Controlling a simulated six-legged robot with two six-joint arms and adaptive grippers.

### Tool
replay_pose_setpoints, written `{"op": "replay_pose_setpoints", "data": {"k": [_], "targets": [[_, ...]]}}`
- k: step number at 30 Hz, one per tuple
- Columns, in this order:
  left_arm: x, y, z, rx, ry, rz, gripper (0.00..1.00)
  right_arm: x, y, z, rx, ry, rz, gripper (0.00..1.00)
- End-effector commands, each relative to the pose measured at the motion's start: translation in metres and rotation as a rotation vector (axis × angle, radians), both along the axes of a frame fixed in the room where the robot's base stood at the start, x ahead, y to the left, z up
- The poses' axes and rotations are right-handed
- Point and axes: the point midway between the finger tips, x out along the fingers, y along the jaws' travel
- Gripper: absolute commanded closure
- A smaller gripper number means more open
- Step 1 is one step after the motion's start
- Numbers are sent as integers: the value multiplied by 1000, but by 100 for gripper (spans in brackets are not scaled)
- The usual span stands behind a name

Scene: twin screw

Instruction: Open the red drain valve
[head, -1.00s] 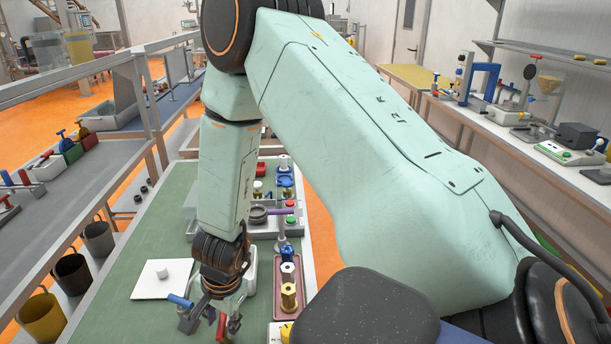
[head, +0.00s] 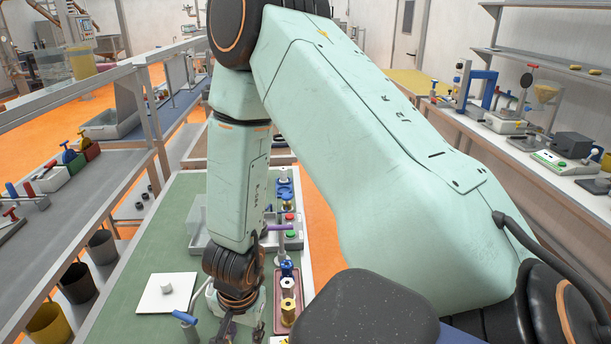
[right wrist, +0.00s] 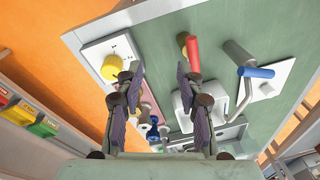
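In the right wrist view, a red handle (right wrist: 194,52) sticks out from a brownish yellow base (right wrist: 183,40) on the green bench; I take it for the red drain valve. My right gripper (right wrist: 160,73) is open with nothing between its fingers. The red handle lies just beyond the tip of the right-hand finger; I cannot tell whether they touch. In the head view my right arm comes down over the bench and its gripper is mostly cut off at the lower edge. The red handle does not show there. My left gripper is in neither view.
A blue-handled lever (right wrist: 257,72) stands right of the red handle, near a white plate (head: 153,304). A white panel with a yellow knob (right wrist: 112,67) is on the left in the wrist view. A tray (head: 278,315) of fittings stands beside my arm.

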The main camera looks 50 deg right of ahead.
Motion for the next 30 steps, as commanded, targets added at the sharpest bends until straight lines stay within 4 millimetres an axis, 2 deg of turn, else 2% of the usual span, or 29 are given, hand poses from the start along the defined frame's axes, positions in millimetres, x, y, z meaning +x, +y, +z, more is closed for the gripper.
{"op": "replay_pose_setpoints", "data": {"k": [11, 20, 30], "targets": [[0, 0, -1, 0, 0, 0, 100, -54, -9, -38, -126, 97, 295, 63], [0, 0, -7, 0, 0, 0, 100, -94, -6, -69, -173, 144, 562, 63], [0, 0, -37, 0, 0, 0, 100, -126, 7, -116, -162, 154, 788, 63]]}}
